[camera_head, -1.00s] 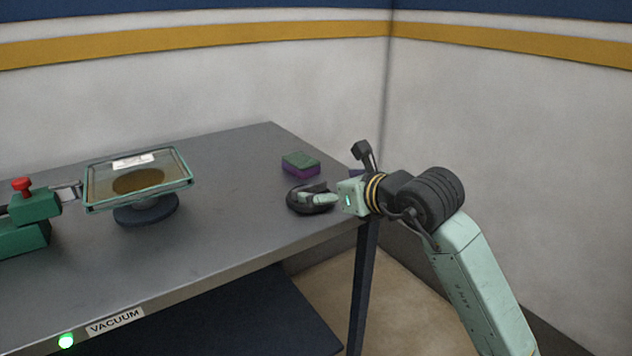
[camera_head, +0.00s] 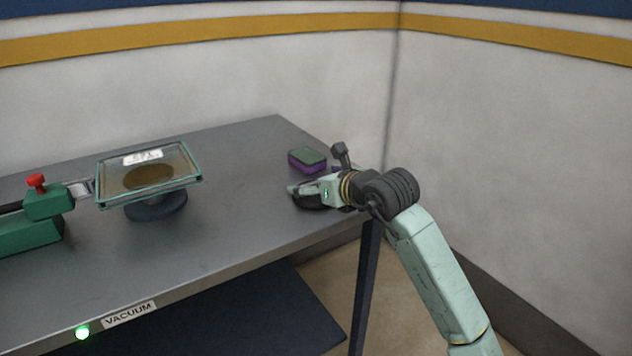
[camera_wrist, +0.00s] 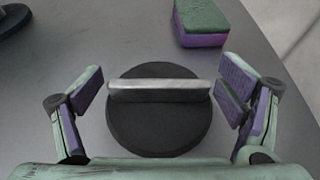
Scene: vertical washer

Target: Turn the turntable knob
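The knob (camera_wrist: 158,125) is a black round disc with a raised, silver-topped bar (camera_wrist: 158,88) across it, seen in the wrist view. In the head view my gripper mostly covers it, at the right end of the table. My gripper (camera_wrist: 160,92) is open, with one purple-padded finger on each side of the bar. Gaps show between both pads and the bar's ends. In the head view my gripper (camera_head: 303,190) is over the knob. A turntable (camera_head: 157,207) with a dark round base stands further left, under a glass-topped, green-framed tray (camera_head: 190,180) with a brown disc.
A green and purple sponge (camera_head: 307,160) lies behind the knob, near the table's far right edge; it also shows in the wrist view (camera_wrist: 202,25). A green clamp with a red button (camera_head: 37,181) stands at left. The table middle (camera_head: 235,180) is clear.

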